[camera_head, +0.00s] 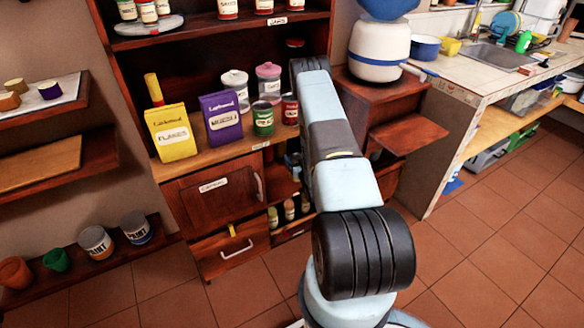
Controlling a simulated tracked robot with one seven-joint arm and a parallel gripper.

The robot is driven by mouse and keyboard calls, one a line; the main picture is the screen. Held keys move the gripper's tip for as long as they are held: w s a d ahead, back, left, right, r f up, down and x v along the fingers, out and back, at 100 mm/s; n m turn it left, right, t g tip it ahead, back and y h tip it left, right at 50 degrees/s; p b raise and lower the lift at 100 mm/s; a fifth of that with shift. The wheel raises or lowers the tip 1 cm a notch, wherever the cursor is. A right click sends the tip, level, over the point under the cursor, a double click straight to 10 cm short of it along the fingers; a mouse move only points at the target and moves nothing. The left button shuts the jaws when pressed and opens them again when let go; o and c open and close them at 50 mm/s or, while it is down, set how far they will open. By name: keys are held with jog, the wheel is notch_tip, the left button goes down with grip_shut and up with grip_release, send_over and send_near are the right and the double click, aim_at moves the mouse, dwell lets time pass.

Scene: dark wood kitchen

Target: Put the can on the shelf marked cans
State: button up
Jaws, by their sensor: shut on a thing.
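A green can (263,119) stands on the cabinet's middle ledge, and a darker red can (290,109) stands just right of it, close to my arm. A small dark red thing (295,45) shows above the end of my arm; I cannot tell whether it is held or standing. My arm reaches into the cabinet, and its far end hides my gripper and anything in it. A label on the upper shelf edge (277,22) seems to read jams. A label on the ledge edge (261,145) is too small to read.
A yellow box (171,132) and a purple box (221,117) stand left of the cans, with lidded jars (268,82) behind. A white-and-blue container (379,48) stands right of my arm. The floor (480,245) at right is clear.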

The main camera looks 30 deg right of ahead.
jog(key=shift+w+d+f, duration=0.1)
jog(key=shift+w+f, duration=0.8)
jog(key=shift+f, duration=0.65)
jog(key=shift+w+d+f, duration=0.15)
jog(key=shift+w+f, duration=0.75)
jog(key=shift+f, duration=0.6)
jog(key=shift+w+d+f, duration=0.1)
jog(key=shift+w+f, duration=0.8)
jog(key=shift+f, duration=0.65)
jog(key=o, duration=1.3)
jog(key=shift+f, duration=0.1)
jog(key=s, duration=0.4)
jog(key=s+a, duration=0.1)
jog(key=s, duration=0.7)
jog(key=shift+a, duration=0.2)
